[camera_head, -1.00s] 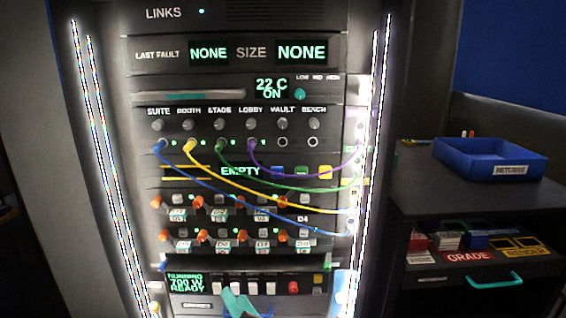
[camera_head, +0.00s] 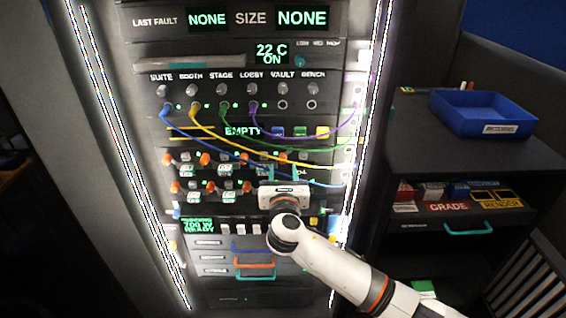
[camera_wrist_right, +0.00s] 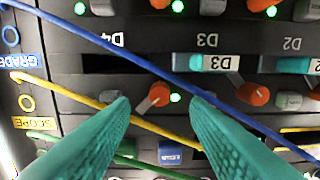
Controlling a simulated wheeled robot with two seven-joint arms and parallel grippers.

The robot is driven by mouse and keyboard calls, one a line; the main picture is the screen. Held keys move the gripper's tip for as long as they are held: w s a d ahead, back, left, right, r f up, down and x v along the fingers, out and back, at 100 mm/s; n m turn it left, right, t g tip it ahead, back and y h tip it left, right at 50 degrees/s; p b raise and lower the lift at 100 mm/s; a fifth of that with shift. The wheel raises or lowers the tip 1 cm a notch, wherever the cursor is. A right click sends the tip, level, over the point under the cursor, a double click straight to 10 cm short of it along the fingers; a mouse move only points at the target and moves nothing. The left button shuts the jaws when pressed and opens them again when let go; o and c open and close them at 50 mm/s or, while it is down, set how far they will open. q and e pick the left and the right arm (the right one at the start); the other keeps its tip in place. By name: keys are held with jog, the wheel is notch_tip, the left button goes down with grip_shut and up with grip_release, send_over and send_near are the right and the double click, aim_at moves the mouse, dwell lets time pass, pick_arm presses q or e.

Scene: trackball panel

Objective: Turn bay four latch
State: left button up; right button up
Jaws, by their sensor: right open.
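The bay four latch, an orange knob (camera_wrist_right: 157,95) with a pale pointer slanting down-left, shows in the right wrist view, which is upside down. The D4 label (camera_wrist_right: 110,40) and an empty dark slot are above it. My right gripper (camera_wrist_right: 160,105) is open, its teal fingers left and right of the knob, with no contact visible. A blue cable (camera_wrist_right: 130,58) and a yellow cable (camera_wrist_right: 70,100) cross close by. In the head view my right gripper (camera_head: 286,168) is at the right end of the bay rows, largely hiding bay four. My left gripper is out of view.
Patch cables, such as the purple one (camera_head: 300,138), hang across the panel. Neighbouring bay D3 (camera_wrist_right: 210,63) holds a white-fronted unit, with another orange knob (camera_wrist_right: 253,94) beside it. A blue tray (camera_head: 485,112) stands on the cabinet at right.

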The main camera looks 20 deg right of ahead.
aim_at(283, 161)
jog(key=shift+x, duration=2)
grip_shut()
